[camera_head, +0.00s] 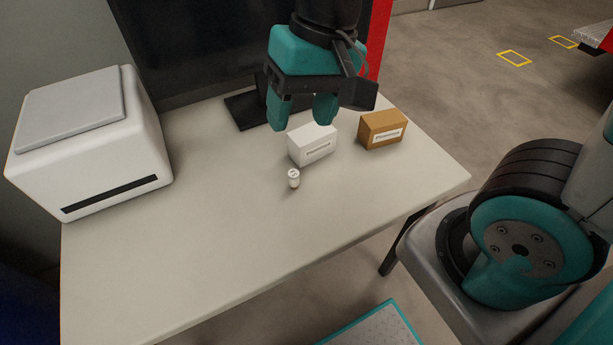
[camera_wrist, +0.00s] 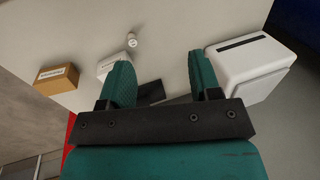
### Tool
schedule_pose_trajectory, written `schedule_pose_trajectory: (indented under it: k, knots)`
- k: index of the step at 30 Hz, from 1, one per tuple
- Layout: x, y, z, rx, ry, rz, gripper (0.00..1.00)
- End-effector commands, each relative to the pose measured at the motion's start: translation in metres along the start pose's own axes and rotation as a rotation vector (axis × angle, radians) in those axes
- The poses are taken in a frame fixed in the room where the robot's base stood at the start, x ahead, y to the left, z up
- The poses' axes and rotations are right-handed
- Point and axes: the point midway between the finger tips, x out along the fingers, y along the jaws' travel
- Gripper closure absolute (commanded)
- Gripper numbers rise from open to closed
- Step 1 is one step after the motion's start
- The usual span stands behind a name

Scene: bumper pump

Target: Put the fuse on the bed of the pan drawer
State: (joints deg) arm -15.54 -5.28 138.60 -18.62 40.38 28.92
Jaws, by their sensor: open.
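The fuse looks to be the small white cylinder (camera_head: 293,178), standing upright on the table in front of the white box. It also shows in the wrist view (camera_wrist: 132,39), beyond the fingertips. My gripper (camera_head: 300,115) is open and empty above the back of the table, behind the white cylinder and apart from it. Its two teal fingers (camera_wrist: 160,65) frame bare table and part of a dark stand in the wrist view. I cannot make out a pan drawer in either view.
A white labelled box (camera_head: 313,145) and a brown labelled box (camera_head: 382,129) stand near the cylinder. A white printer-like machine (camera_head: 95,140) stands at the left, a dark monitor (camera_head: 190,50) at the back. The front of the pale table (camera_head: 190,260) is clear.

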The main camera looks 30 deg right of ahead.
Motion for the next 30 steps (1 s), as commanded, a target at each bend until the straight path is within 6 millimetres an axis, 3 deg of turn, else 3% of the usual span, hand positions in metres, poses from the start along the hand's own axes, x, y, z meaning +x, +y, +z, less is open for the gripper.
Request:
schedule_pose_trajectory:
  k: [1,6,12,17,30]
  knots:
    - [0.019,0.009,-0.021,0.179,-0.003,0.037,0.43]
    - [0.061,0.037,-0.08,0.772,0.053,0.148,0.43]
    - [0.093,0.06,-0.116,1.195,0.135,0.217,0.43]
    - [0.111,0.069,-0.123,1.294,0.158,0.233,0.43]
    - [0.2,0.093,-0.12,1.294,0.157,0.232,0.43]
